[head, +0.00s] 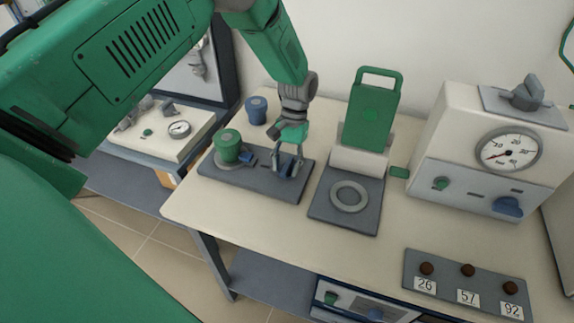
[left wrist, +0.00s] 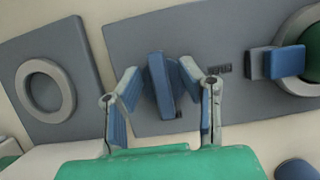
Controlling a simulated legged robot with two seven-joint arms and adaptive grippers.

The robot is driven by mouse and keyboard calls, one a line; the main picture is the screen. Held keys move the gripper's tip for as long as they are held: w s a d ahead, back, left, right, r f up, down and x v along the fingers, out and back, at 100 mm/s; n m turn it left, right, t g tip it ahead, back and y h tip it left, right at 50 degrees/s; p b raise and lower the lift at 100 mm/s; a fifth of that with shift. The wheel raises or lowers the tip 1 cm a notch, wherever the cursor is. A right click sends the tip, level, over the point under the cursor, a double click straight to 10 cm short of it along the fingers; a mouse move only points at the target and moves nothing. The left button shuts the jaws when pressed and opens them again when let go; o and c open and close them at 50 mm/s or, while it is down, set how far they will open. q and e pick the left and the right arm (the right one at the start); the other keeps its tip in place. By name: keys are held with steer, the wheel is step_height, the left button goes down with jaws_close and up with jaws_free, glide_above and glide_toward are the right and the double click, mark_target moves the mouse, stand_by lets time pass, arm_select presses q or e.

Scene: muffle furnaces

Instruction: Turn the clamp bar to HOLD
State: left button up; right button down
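The blue clamp bar (left wrist: 160,86) is mounted on a dark grey plate (left wrist: 238,25). A dark printed label (left wrist: 219,69) is on the plate just right of the bar; it is too small to read surely. My left gripper (left wrist: 160,78) is open, with one finger on each side of the bar and a gap at least on the left side. In the head view my left gripper (head: 287,165) points down at the right part of the plate (head: 220,172) and partly hides the bar. My right gripper is in neither view.
A green cylinder (head: 229,146) with a blue block (head: 250,158) beside it stands on the plate's left part. A grey ring (head: 349,197) before an upright green panel (head: 371,117) is to the right. A furnace with a gauge (head: 509,149) stands further right.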

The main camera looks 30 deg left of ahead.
arm_select(q)
steer(key=v, duration=1.2)
steer(key=shift+w, duration=0.15)
steer(key=shift+f, duration=0.1)
